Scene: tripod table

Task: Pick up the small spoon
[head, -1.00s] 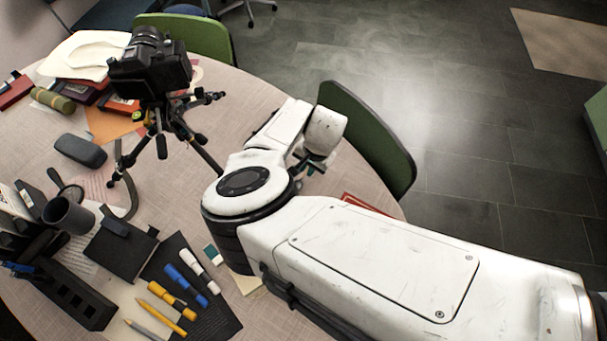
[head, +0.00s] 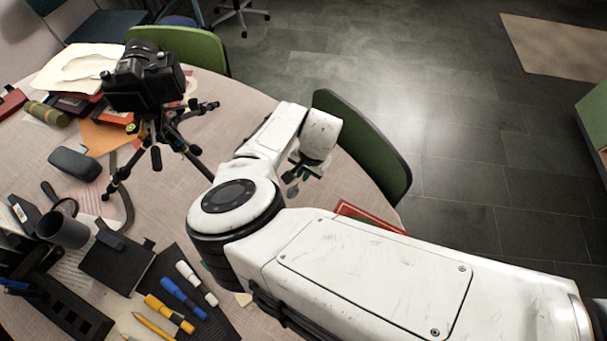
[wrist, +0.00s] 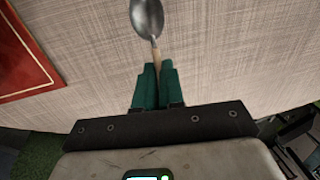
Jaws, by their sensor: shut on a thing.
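The small spoon (wrist: 147,18) shows in the wrist view, with a shiny metal bowl and a light, wood-coloured handle. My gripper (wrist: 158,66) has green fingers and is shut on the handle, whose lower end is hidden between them. The bowl points away from my gripper. In the head view my gripper (head: 301,172) is low over the right part of the table (head: 255,98), mostly hidden by my wrist. A small grey shape below the fingers appears to be the spoon (head: 292,190). I cannot tell how far it is above the table.
A camera on a tripod (head: 145,85) stands left of my arm. A red-edged flat item (head: 362,213) lies near the table's right edge, by a green chair (head: 360,150). Pens on a black mat (head: 212,318) and a grey mug (head: 65,229) are at lower left.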

